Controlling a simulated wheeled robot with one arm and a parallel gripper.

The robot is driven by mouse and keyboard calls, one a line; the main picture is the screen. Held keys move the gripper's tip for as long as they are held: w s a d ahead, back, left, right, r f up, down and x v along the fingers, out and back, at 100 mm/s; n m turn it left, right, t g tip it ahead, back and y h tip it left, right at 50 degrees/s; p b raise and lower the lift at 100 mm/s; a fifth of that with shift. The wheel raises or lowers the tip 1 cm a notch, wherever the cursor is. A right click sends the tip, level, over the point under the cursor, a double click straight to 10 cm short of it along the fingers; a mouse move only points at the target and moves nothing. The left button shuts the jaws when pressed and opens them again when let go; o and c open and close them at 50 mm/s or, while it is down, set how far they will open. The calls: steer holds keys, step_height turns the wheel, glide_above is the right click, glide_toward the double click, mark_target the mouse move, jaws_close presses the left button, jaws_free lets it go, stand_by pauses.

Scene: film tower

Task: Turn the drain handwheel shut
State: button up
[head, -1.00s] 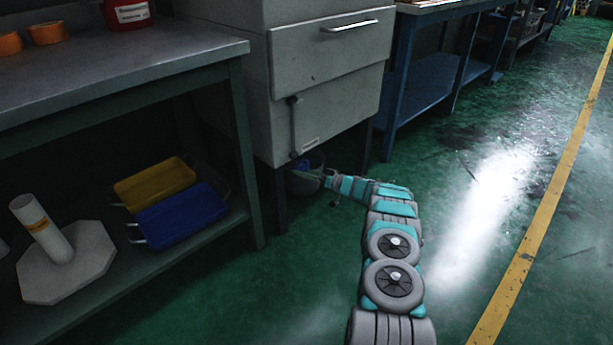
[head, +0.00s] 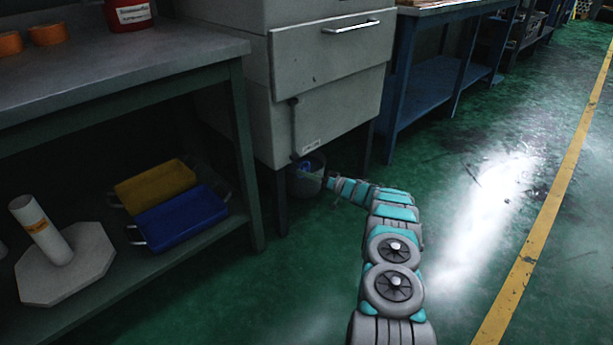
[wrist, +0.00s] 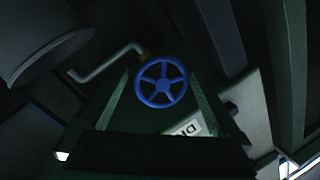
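The drain handwheel is a blue spoked ring (wrist: 161,82) in the upper middle of the wrist view, facing the camera. In the head view it is a small blue patch (head: 306,166) under the grey cabinet. A partly covered white label (wrist: 187,130) reading "DR" shows below the wheel. My gripper (wrist: 158,80) appears open, with a dark green finger along each side and the wheel between their far ends. I see no clear contact, and the depth gap is hard to judge. In the head view my gripper (head: 316,177) is small and low beside the wheel.
A bent grey pipe (wrist: 105,62) meets the wheel's upper left. A grey bucket (head: 308,184) stands under the cabinet (head: 330,85). The bench leg (head: 245,160) is to its left and a blue bench (head: 435,90) to its right. Open green floor lies right of my arm.

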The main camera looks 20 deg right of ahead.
steer(key=shift+s+f, duration=0.1)
steer(key=v, duration=0.7)
steer(key=shift+s+d, duration=0.25)
steer(key=shift+d, duration=0.05)
stand_by(0.3)
